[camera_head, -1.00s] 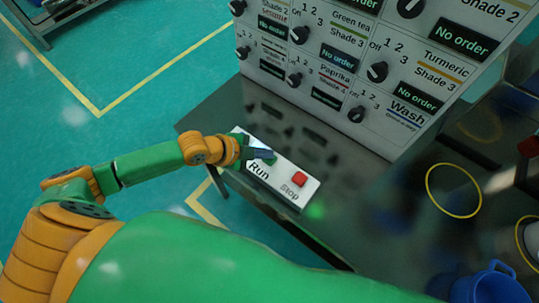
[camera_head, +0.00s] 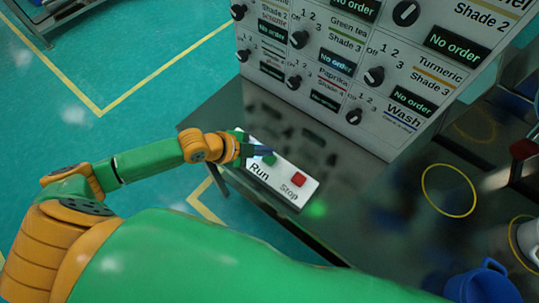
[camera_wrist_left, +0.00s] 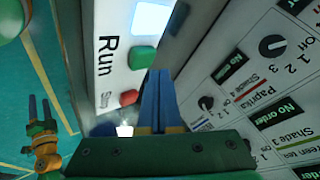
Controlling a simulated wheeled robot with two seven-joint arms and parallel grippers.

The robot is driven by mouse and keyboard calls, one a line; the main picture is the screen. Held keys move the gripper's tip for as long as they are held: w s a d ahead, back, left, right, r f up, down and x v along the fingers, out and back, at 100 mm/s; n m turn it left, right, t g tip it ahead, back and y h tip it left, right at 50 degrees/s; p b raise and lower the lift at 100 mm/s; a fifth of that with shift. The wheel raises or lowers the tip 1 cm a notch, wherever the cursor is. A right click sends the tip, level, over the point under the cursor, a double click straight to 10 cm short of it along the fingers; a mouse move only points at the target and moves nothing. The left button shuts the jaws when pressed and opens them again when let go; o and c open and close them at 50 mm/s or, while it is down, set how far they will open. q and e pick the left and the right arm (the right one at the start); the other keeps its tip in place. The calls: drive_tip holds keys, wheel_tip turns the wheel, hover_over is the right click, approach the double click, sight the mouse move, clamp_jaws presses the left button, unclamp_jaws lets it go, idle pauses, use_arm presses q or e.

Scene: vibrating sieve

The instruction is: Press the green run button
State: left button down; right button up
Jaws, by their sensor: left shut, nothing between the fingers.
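The white control panel (camera_head: 283,184) lies on the dark metal table and carries the words Run and Stop. The green run button (camera_head: 270,160) is partly visible beside my left fingertips. The red stop button (camera_head: 299,179) is to its right. My left gripper (camera_head: 268,150) is shut and empty, its blue fingers over the Run end of the panel. In the left wrist view, the green button (camera_wrist_left: 142,57) is just beside the shut fingertips (camera_wrist_left: 160,74); I cannot tell whether they touch. My right gripper (camera_wrist_left: 39,108) shows at lower left there, its fingers apart.
A large white machine front (camera_head: 340,60) with knobs and "No order" displays stands behind the panel. Yellow rings (camera_head: 425,190) and a blue container (camera_head: 485,287) are at the right. The dark table (camera_head: 345,200) is bare between the panel and the rings.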

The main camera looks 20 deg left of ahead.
sight(265, 159)
use_arm(q)
wheel_tip(265, 159, up, 5)
drive_tip(key=p, duration=0.4)
drive_tip(key=shift+p, duration=0.35)
drive_tip(key=shift+f, duration=0.1)
